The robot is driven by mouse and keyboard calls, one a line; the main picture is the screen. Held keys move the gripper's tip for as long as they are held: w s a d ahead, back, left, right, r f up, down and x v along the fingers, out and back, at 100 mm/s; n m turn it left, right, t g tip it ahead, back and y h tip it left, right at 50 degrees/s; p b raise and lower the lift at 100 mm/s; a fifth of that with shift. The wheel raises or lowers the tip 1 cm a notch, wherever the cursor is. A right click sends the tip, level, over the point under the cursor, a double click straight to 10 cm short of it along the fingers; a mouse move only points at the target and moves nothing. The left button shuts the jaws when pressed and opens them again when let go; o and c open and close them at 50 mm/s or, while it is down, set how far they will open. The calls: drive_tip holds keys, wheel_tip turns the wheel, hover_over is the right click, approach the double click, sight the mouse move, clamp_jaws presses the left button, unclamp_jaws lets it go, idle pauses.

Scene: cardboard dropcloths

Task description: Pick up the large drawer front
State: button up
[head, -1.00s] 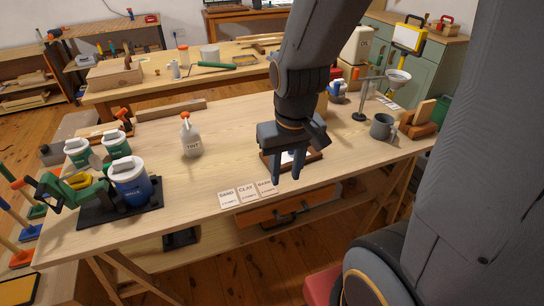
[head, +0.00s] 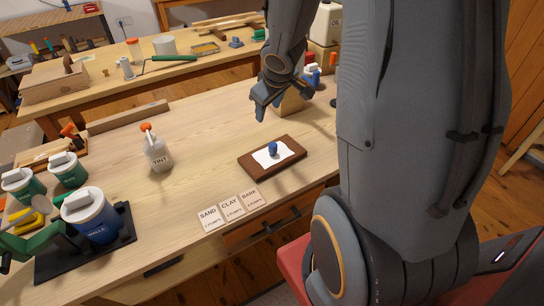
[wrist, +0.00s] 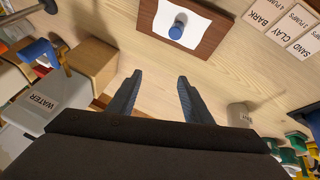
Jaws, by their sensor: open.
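The large drawer front appears to be the dark brown board (head: 290,163) lying flat on the workbench, with a white sheet and a blue knob (head: 273,148) at its middle. In the wrist view the board (wrist: 212,38) is at the top, partly cut off, with the blue knob (wrist: 176,31) in its centre. My gripper (head: 268,107) is open and empty, above the bench and beyond the board in the head view. In the wrist view its fingertips (wrist: 158,78) are apart and short of the board, touching nothing.
Three cards (head: 232,207) lie in front of the board. A TINT spray bottle (head: 157,151) stands to the left, with a blue-labelled tub (head: 92,215) further left. A wooden block (wrist: 92,66) and a WATER container (wrist: 48,105) are beside my gripper. Bare bench surrounds the board.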

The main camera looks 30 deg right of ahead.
drive_tip(key=w+d+f+n+y, duration=0.2)
drive_tip(key=w+d+f+n, duration=0.1)
drive_tip(key=d+f, duration=0.1)
drive_tip(key=n+g+y, duration=0.1)
drive_tip(key=n+y, duration=0.2)
drive_tip(key=y, duration=0.1)
hover_over(274, 145)
drive_tip(key=s+d, duration=0.2)
drive_tip(key=d, duration=0.1)
wheel_tip(274, 145, down, 6)
drive_tip(key=x, duration=0.7)
drive_tip(key=shift+a+f, duration=0.15)
drive_tip(key=shift+a, duration=0.05)
clamp_jaws()
idle(0.4)
